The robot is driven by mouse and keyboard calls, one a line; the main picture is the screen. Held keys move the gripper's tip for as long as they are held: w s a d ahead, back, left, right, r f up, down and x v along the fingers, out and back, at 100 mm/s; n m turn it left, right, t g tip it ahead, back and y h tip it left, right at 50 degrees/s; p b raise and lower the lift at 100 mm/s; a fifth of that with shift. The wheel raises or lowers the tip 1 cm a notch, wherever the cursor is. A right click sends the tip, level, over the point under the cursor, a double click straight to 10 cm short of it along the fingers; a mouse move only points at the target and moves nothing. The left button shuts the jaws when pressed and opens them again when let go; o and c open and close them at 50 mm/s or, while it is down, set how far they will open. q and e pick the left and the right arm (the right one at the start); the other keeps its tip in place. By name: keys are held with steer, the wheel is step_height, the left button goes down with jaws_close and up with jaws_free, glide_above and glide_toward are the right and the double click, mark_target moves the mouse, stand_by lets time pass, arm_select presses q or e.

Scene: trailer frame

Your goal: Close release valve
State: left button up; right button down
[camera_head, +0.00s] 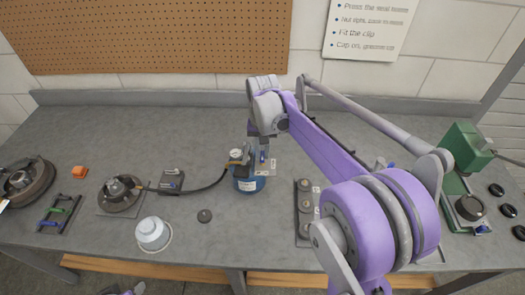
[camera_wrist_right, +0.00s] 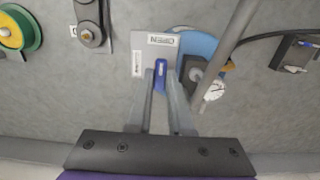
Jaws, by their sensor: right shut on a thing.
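A blue tank (camera_head: 249,184) stands mid-table with a round pressure gauge (camera_head: 236,154) on top; both also show in the wrist view, the tank (camera_wrist_right: 198,46) and the gauge (camera_wrist_right: 214,89). The release valve's blue lever (camera_wrist_right: 160,74) lies beside a light label plate (camera_wrist_right: 139,62) with a tag reading "OPEN" (camera_wrist_right: 162,39). My right gripper (camera_wrist_right: 161,86) is shut on the blue lever, one finger on each side. In the head view my right gripper (camera_head: 262,153) is at the tank's top, partly hidden by its arm.
A black hose (camera_head: 207,185) runs left from the tank to a small block (camera_head: 171,181) and a round hub (camera_head: 121,192). A white-capped jar (camera_head: 152,234) stands front left. A plate with knobs (camera_head: 305,208) and a green press (camera_head: 462,147) are right.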

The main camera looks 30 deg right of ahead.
arm_select(q)
steer(key=shift+f, duration=0.1)
arm_select(e)
steer(key=shift+n, duration=0.3)
steer(key=n, duration=0.4)
steer(key=shift+b, duration=0.3)
steer(key=n, duration=0.9)
steer(key=shift+b, duration=0.35)
arm_select(q)
steer(key=shift+s+f, duration=0.25)
steer(key=shift+f, duration=0.25)
steer(key=shift+s+f, duration=0.2)
steer(key=shift+f, duration=0.25)
arm_select(e)
steer(key=shift+n, duration=2.2)
steer(key=c, duration=0.8)
jaws_free()
